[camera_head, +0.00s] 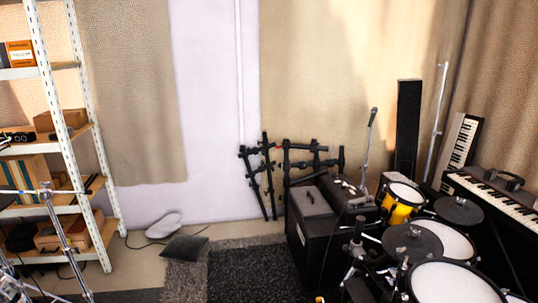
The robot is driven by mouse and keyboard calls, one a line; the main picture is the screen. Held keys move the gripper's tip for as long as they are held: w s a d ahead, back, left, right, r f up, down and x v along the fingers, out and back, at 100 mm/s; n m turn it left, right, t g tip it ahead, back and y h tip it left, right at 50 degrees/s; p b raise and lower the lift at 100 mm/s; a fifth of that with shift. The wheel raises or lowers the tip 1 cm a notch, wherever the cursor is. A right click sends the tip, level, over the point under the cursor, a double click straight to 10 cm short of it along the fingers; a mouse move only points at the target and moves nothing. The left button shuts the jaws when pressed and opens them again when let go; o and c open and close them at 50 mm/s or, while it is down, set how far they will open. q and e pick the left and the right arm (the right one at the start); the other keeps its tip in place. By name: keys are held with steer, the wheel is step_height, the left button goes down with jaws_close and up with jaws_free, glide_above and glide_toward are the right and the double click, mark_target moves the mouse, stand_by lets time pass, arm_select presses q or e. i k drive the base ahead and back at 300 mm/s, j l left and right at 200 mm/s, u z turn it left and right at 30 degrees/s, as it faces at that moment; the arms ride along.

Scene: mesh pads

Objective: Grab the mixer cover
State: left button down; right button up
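I cannot make out for sure which thing is the mixer cover. A flat grey panel (312,202) lies on top of a black box (316,240) right of the middle. A dark unit (345,191) that could be a mixer sits just behind and to the right of it, too small to tell. Neither of my grippers shows in the head view.
A drum kit (445,243) and a keyboard (500,199) crowd the right side. A white shelf rack (93,205) stands at the left, with a metal stand (65,240) before it. The dark rug (255,272) is clear.

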mark_target(310, 203)
steer(key=i+j+u, duration=0.2)
steer(key=i, duration=1.85)
steer(key=l, duration=0.1)
